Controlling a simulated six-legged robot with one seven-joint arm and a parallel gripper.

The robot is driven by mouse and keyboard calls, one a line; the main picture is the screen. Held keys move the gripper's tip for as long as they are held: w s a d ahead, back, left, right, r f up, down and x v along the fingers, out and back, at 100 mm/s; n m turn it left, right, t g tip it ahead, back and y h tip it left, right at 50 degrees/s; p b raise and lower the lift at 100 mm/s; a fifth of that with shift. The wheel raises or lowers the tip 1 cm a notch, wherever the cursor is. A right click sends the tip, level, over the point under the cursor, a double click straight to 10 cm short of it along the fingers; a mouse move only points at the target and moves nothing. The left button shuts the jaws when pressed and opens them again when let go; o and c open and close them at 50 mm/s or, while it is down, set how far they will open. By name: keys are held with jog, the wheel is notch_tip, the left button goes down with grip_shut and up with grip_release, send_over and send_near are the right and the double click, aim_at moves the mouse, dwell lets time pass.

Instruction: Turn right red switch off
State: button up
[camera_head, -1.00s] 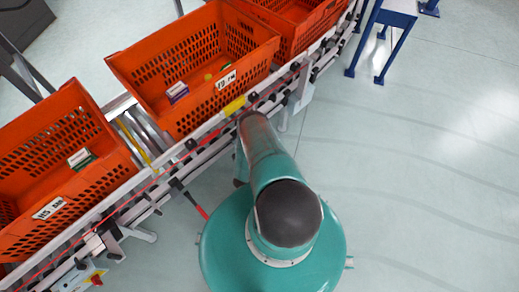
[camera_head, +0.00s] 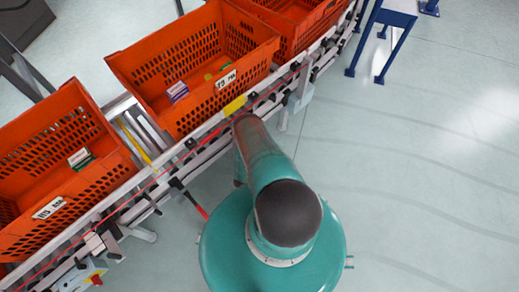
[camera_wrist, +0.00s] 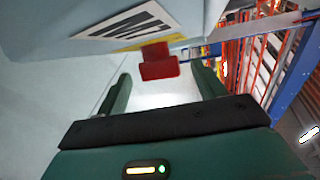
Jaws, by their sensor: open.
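A red switch (camera_wrist: 158,62) shows in the wrist view, sticking out below a pale grey housing (camera_wrist: 60,25) with a white-and-black label. My gripper (camera_wrist: 161,82) is open, with one dark green finger to the left of the switch and one to the right. The switch appears between the fingers, toward their far ends; I cannot tell whether anything touches it. In the head view my gripper and this switch cannot be made out, as my arm covers that area.
Orange totes (camera_head: 185,62) stand along a conveyor (camera_head: 165,185) on the left in the head view. A red handle (camera_head: 202,212) juts from its near side. A blue-legged table (camera_head: 395,45) stands at top right. The floor (camera_head: 430,180) on the right is clear.

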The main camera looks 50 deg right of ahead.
jog(key=shift+a, duration=0.1)
jog(key=v, duration=1.3)
jog(key=shift+s+a, duration=0.2)
jog(key=shift+a, duration=0.1)
jog(key=shift+s, duration=0.15)
